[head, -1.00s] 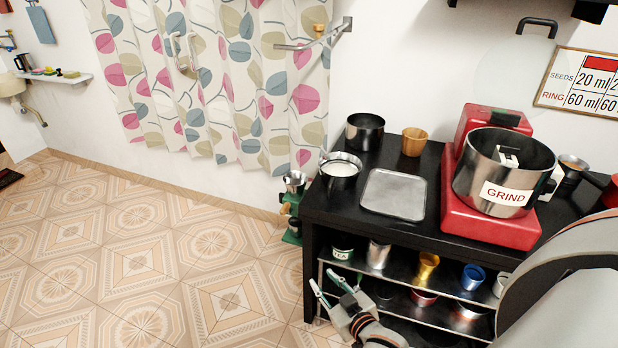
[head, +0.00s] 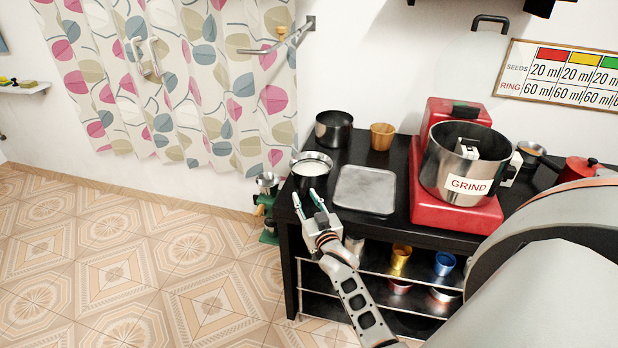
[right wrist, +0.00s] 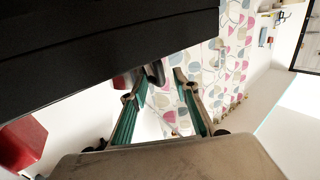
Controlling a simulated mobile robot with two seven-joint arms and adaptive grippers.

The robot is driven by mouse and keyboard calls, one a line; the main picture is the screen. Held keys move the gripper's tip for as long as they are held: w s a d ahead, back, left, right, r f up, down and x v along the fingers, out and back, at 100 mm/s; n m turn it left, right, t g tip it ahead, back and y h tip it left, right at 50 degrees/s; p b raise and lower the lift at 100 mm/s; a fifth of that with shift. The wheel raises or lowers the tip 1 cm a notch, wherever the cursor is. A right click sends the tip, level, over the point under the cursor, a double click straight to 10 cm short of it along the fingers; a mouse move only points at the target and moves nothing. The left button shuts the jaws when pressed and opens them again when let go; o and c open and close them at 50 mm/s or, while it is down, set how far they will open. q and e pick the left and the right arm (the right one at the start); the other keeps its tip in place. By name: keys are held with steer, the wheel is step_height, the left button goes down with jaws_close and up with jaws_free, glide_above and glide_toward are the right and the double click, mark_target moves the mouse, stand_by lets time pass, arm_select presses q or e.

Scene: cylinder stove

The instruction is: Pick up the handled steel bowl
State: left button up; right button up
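A steel bowl (head: 311,166) with pale contents stands at the front left corner of the black counter in the head view. I cannot make out its handle clearly there. A taller steel pot (head: 333,131) stands behind it. My right gripper (head: 307,199) is open and empty, in front of the counter's front left edge, fingertips pointing toward the bowl and apart from it. In the right wrist view its teal-padded fingers (right wrist: 157,82) are spread, with a small dark curved part, which I cannot identify, near the tips. My left gripper is not in view.
The black counter (head: 350,222) also holds a metal tray (head: 365,189), a wooden cup (head: 382,136) and a red grinder (head: 456,205). Its dark edge (right wrist: 90,50) fills the upper left of the right wrist view. Shelves with cups are below. The floor at left is clear.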

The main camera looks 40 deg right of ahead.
steer(key=shift+x, duration=1)
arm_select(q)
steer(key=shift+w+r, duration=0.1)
arm_select(e)
jaws_close()
steer(key=shift+r, duration=0.1)
arm_select(q)
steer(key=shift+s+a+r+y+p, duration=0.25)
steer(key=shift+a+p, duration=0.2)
steer(key=shift+p, duration=0.45)
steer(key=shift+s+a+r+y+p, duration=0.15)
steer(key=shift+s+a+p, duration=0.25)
steer(key=shift+p, duration=0.45)
arm_select(e)
step_height(320, 180, up, 20)
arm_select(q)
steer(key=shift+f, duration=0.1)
